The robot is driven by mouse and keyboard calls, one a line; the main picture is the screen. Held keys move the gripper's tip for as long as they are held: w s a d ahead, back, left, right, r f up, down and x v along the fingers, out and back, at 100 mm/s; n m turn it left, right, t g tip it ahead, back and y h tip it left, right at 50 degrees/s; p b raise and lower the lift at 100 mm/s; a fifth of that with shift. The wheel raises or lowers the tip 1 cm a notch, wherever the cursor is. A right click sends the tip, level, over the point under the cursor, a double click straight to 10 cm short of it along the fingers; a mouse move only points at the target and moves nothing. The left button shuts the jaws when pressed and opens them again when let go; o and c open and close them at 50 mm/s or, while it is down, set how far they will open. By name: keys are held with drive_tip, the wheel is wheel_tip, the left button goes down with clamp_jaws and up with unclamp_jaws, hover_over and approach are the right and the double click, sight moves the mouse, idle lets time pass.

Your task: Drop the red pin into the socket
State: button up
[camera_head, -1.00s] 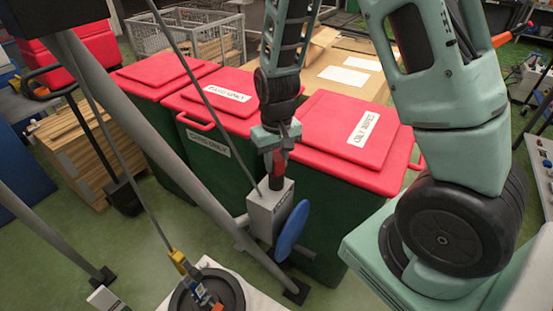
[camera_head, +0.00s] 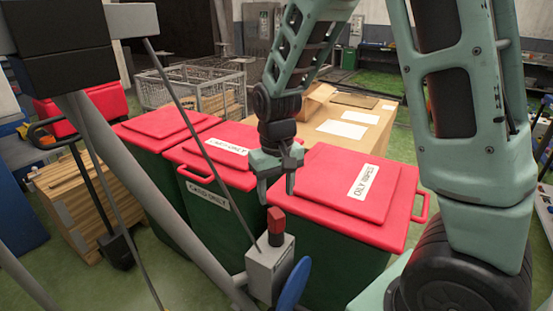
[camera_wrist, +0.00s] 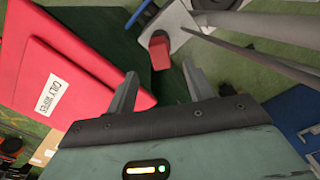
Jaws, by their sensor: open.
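The red pin (camera_head: 276,219) stands upright at the top of a small grey box (camera_head: 270,265), with its red head and a darker part below it showing. Its lower end is hidden, so I cannot tell how deep it sits in the box. My gripper (camera_head: 276,192) is open and empty, pointing down above the pin with a gap between them. In the wrist view the pin (camera_wrist: 160,50) shows beyond and between the spread fingertips (camera_wrist: 159,88), with the grey box (camera_wrist: 190,18) behind it.
Green bins with red lids (camera_head: 365,190) stand close behind the box and gripper. A blue disc (camera_head: 293,284) is at the box's right side. A grey slanted pole (camera_head: 150,190) and a thin rod (camera_head: 205,135) cross the left. Stacked wood (camera_head: 90,200) lies further left.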

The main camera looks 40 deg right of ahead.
wheel_tip(320, 180, up, 9)
drive_tip(key=shift+b, duration=0.4)
drive_tip(key=shift+r, duration=0.1)
idle(0.9)
